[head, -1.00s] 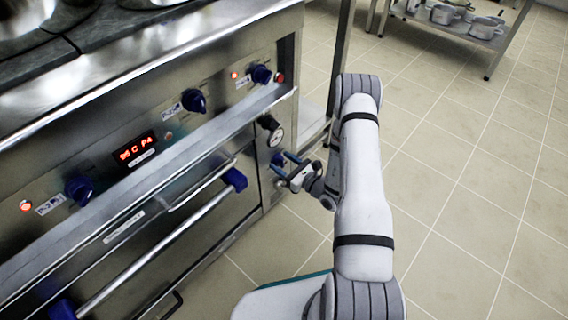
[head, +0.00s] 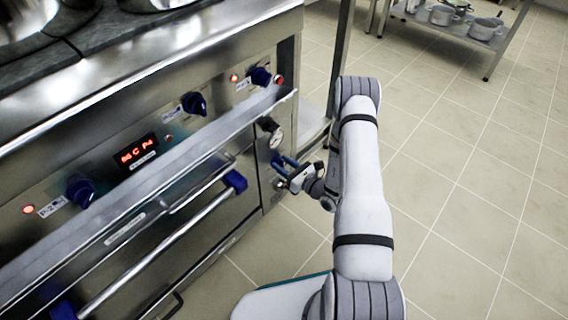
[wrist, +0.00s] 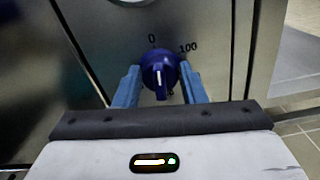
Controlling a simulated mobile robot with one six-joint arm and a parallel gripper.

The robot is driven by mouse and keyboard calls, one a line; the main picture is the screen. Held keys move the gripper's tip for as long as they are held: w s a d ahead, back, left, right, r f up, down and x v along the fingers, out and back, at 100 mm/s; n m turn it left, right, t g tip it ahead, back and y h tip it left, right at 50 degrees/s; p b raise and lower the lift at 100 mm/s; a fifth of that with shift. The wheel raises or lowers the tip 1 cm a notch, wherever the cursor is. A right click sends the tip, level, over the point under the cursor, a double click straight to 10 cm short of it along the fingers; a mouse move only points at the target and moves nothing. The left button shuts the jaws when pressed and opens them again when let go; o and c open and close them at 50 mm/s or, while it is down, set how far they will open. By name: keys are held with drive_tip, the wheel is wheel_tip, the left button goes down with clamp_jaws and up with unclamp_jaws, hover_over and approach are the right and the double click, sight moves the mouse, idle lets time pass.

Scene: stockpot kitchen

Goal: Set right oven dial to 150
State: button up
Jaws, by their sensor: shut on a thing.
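The right oven dial (wrist: 160,70) is a round dark-blue knob with a grip bar and a white line, on a steel panel. The labels 0 and 100 show above it; other marks are hidden. The bar is roughly upright in the wrist view, with its white line running down it. My gripper (wrist: 160,86) has one blue finger on each side of the knob and is shut on it. In the head view, my gripper (head: 280,165) reaches the panel at the oven's right end, below the gauge; the knob is mostly hidden there.
A round gauge (head: 271,131) sits just above. The oven door handle (head: 165,245) with blue ends juts out to the left. Other blue knobs (head: 194,103) and a red display (head: 136,150) line the upper panel. Tiled floor (head: 470,200) is clear at right.

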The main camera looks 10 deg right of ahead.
drive_tip(key=m+p, duration=0.1)
drive_tip(key=m, duration=0.4)
drive_tip(key=shift+w+d+r+p, duration=0.1)
drive_tip(key=shift+w+d+p, duration=0.1)
drive_tip(key=shift+p, duration=0.2)
drive_tip(key=m+p, duration=0.1)
drive_tip(key=m, duration=0.4)
drive_tip(key=shift+m, duration=0.4)
drive_tip(key=m, duration=0.3)
drive_tip(key=m+p, duration=0.1)
drive_tip(key=m, duration=0.3)
drive_tip(key=m+p, duration=0.1)
drive_tip(key=m, duration=0.3)
drive_tip(key=shift+f, duration=0.3)
drive_tip(key=o, duration=1)
drive_tip(key=shift+f, duration=0.1)
drive_tip(key=shift+s, duration=0.1)
